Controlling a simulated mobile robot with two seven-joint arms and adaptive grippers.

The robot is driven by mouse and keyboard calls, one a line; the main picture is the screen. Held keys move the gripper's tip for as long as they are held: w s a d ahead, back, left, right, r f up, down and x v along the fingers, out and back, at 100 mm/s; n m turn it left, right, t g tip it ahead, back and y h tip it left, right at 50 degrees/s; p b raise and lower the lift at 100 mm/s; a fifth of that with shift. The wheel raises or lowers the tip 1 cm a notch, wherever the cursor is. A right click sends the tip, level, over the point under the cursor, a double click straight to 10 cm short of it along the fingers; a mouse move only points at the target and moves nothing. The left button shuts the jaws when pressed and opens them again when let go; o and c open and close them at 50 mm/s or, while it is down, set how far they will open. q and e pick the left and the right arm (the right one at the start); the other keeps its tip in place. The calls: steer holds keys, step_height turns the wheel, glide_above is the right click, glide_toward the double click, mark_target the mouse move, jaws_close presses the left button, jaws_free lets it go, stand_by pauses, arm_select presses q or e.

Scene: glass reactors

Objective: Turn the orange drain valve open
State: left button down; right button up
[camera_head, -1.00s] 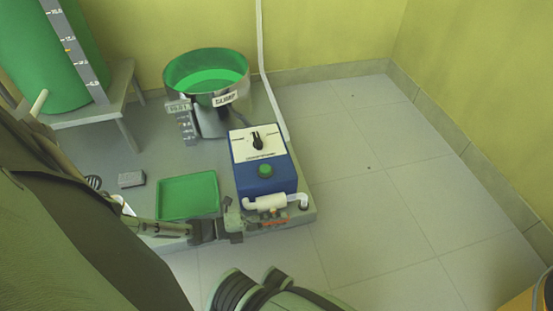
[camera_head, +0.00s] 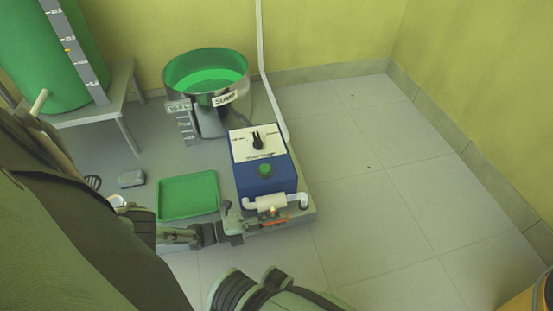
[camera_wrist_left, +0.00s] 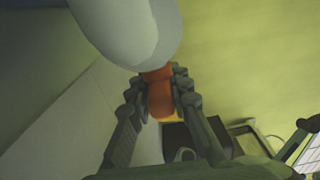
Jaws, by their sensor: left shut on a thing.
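The orange drain valve (camera_head: 275,220) sits low on the front of the blue pump box (camera_head: 268,180), below a white horizontal pipe (camera_head: 270,202). In the head view its handle lies roughly level, with the right end slightly higher. My left gripper (camera_head: 246,224) reaches it from the left. In the left wrist view, the fingers (camera_wrist_left: 160,98) lie on both sides of an orange part (camera_wrist_left: 160,96) and are shut on it. A large pale rounded pipe end (camera_wrist_left: 128,30) is just above it there. My right gripper does not show.
A green tray (camera_head: 188,196) lies left of the pump box. A steel pot with green liquid (camera_head: 207,78) stands behind it, and a green tank (camera_head: 50,60) stands on a stand at the left. The tiled floor at the right is clear.

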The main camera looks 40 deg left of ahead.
arm_select(q)
steer(key=c, duration=1.4)
jaws_free()
steer(key=shift+w+a+r, duration=0.1)
steer(key=shift+w+r, duration=0.05)
steer(key=shift+w, duration=0.2)
steer(key=shift+s, duration=0.2)
steer(key=shift+s+a, duration=0.2)
steer(key=shift+s, duration=0.05)
steer(key=v, duration=0.6)
steer(key=shift+s+a, duration=0.25)
steer(key=shift+s, duration=0.05)
